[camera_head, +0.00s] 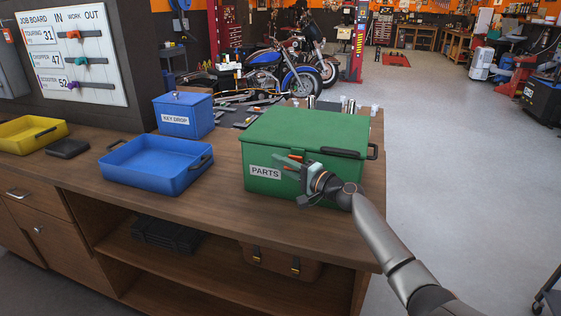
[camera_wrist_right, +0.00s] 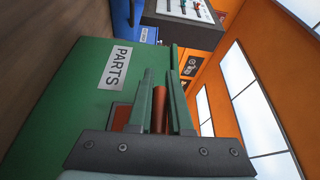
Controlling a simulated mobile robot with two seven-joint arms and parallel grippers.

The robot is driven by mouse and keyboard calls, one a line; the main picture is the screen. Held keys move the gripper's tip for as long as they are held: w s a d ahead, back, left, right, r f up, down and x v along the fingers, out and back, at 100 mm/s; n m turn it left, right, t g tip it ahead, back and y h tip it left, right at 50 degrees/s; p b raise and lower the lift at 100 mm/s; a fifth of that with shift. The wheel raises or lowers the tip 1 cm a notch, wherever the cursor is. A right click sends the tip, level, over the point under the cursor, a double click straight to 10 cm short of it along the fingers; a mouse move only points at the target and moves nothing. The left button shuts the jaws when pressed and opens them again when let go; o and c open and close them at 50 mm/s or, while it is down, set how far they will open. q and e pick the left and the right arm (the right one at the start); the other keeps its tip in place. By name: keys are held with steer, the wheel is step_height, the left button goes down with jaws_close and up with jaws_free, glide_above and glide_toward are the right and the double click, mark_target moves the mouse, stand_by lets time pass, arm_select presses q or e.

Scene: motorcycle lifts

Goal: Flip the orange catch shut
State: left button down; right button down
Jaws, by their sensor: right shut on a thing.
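The green PARTS box (camera_head: 300,135) stands on the wooden bench with its lid down. My right gripper (camera_head: 290,165) is at the box's front face, just right of the PARTS label (camera_head: 265,172). In the right wrist view, its two green fingers (camera_wrist_right: 161,90) are on either side of an orange bar, the catch (camera_wrist_right: 159,112), and are shut on it. An orange-brown plate (camera_wrist_right: 121,117) shows on the box front beside the fingers. The head view shows little of the catch, as the gripper covers it. My left gripper is not in view.
A blue tray (camera_head: 150,182) and the blue KEY DROP box (camera_head: 184,122) stand left of the green box. A yellow tray (camera_head: 22,147) and a dark flat object (camera_head: 67,148) lie further left. The bench's right edge is close to the box.

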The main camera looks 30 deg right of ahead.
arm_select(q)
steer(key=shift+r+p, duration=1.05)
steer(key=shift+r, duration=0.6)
arm_select(e)
steer(key=shift+w+d+r+m+g, duration=0.2)
steer(key=shift+d+m+g, duration=0.1)
steer(key=shift+m, duration=0.45)
steer(key=shift+w+d+r+m+g, duration=0.15)
steer(key=shift+m+g, duration=0.15)
steer(key=shift+m, duration=0.45)
steer(key=c, duration=0.8)
jaws_free()
steer(key=shift+d, duration=0.1)
steer(key=shift+c, duration=0.2)
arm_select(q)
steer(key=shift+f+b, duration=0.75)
arm_select(e)
steer(key=f+v, duration=0.1)
steer(key=v, duration=1.1)
steer(key=shift+s+r, duration=0.25)
steer(key=shift+r, duration=0.25)
